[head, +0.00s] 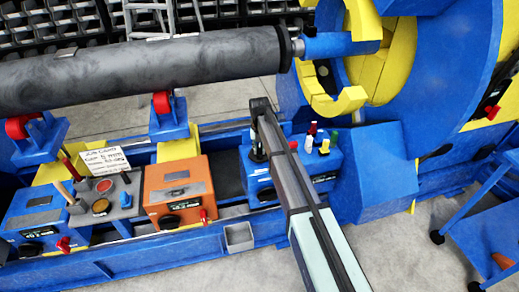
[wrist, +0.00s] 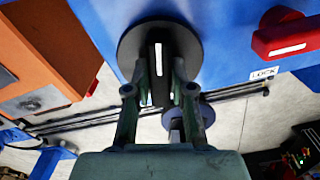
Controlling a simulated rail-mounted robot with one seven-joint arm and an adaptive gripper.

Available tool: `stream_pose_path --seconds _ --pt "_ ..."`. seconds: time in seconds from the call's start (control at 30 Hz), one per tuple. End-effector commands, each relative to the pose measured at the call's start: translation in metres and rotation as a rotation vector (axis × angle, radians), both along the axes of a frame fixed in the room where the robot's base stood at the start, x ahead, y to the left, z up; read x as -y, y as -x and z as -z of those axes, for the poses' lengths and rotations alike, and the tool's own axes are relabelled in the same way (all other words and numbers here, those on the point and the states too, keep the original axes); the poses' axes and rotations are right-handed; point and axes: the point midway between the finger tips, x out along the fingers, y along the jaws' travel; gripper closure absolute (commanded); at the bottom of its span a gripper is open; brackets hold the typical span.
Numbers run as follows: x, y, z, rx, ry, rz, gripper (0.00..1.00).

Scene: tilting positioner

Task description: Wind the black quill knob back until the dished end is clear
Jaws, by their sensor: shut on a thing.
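The black knob (wrist: 159,45) shows in the wrist view as a dark grip bar with a white mark, on a round black disc against a blue panel. My gripper (wrist: 159,72) is shut on the grip bar, one finger on each side. In the head view the knob (head: 265,193) is partly visible on the front of the right blue unit (head: 257,180); my arm hides my fingers there. A long dark grey cylinder (head: 150,70) ends at a black rim (head: 285,48). A blue shaft (head: 340,45) stands at that end. I cannot tell whether they touch or see the dished face.
A red lever (wrist: 290,35) with a LOCK label is right of the knob. An orange unit (head: 182,187) stands to the left. Rollers (head: 163,103) sit under the cylinder. A blue cart (head: 480,225) is at right.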

Motion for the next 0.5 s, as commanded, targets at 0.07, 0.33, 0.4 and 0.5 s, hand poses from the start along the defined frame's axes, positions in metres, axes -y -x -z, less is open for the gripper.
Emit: stream_pose_path --seconds 0.07,0.33,0.4,0.5 --pt "0.001 0.0036 0.0029 -0.009 0.003 -0.036 1.0" --pt "0.001 0.0037 0.003 -0.009 0.003 -0.103 1.0" --pt "0.001 0.0038 0.003 -0.009 0.003 -0.108 1.0" --pt "0.0009 0.0038 0.003 -0.01 0.003 -0.111 1.0"
